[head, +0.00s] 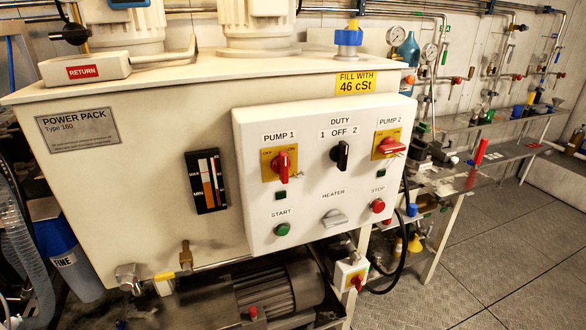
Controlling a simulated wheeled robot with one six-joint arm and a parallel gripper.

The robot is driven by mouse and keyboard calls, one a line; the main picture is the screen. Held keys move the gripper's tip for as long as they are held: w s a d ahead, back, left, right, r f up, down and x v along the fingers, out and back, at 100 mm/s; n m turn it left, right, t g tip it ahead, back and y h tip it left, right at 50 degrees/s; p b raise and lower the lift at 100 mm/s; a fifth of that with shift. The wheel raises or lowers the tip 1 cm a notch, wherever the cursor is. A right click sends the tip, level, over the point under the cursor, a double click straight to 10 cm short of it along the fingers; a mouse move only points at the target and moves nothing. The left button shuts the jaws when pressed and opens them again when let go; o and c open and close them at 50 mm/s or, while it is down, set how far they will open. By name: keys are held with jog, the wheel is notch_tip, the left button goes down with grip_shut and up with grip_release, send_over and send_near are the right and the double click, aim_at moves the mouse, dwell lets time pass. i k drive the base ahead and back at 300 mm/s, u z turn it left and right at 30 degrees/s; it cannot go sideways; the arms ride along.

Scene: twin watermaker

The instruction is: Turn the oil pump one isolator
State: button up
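The pump 1 isolator (283,165) is a red rotary handle on a yellow plate, under the label PUMP 1 on the white control panel (250,215). Its handle stands about upright, along the vertical. The pump 2 isolator (391,147) at the panel's upper right is the same kind, with its red handle lying about level. The small marks on both plates are too small to read surely. My gripper is not in view.
Between them is a black duty switch (340,154). Below are a green start button (283,229), grey heater knob (334,217) and red stop button (378,205). The panel fronts the power pack tank (130,200). A bench (470,165) stands behind right; the floor (490,240) right is clear.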

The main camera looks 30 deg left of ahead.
aim_at(280, 164)
jog(key=z, duration=0.65)
jog(key=i, duration=0.4)
jog(key=u, duration=1.75)
